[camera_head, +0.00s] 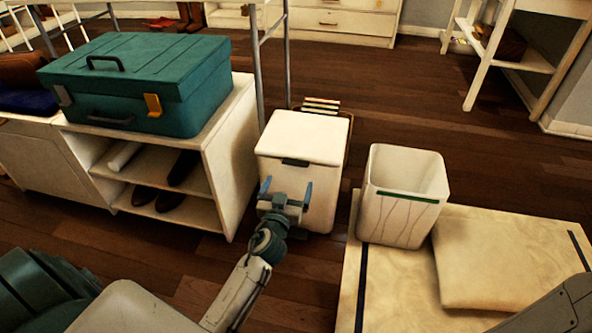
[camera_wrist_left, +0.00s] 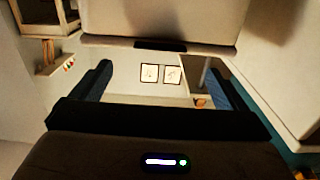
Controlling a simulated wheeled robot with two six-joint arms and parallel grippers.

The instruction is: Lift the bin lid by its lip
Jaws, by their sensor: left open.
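The white bin (camera_head: 318,190) stands on the wooden floor beside the shelf unit. Its pale lid (camera_head: 305,133) lies flat and shut on top, with a dark lip (camera_head: 295,162) at the front edge. My left gripper (camera_head: 286,189) is open and empty in front of the bin, its fingertips below the lip in the picture. In the left wrist view the dark lip (camera_wrist_left: 160,45) shows beyond and between the two spread fingers of the gripper (camera_wrist_left: 158,75). I see no contact with the lip. My right gripper is out of view.
A teal case (camera_head: 140,80) sits on the white shelf unit (camera_head: 232,150) left of the bin. An open white basket (camera_head: 400,210) stands right of it on a pale platform (camera_head: 390,290), by a cushion (camera_head: 490,260). Striped items (camera_head: 321,104) stand behind the bin.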

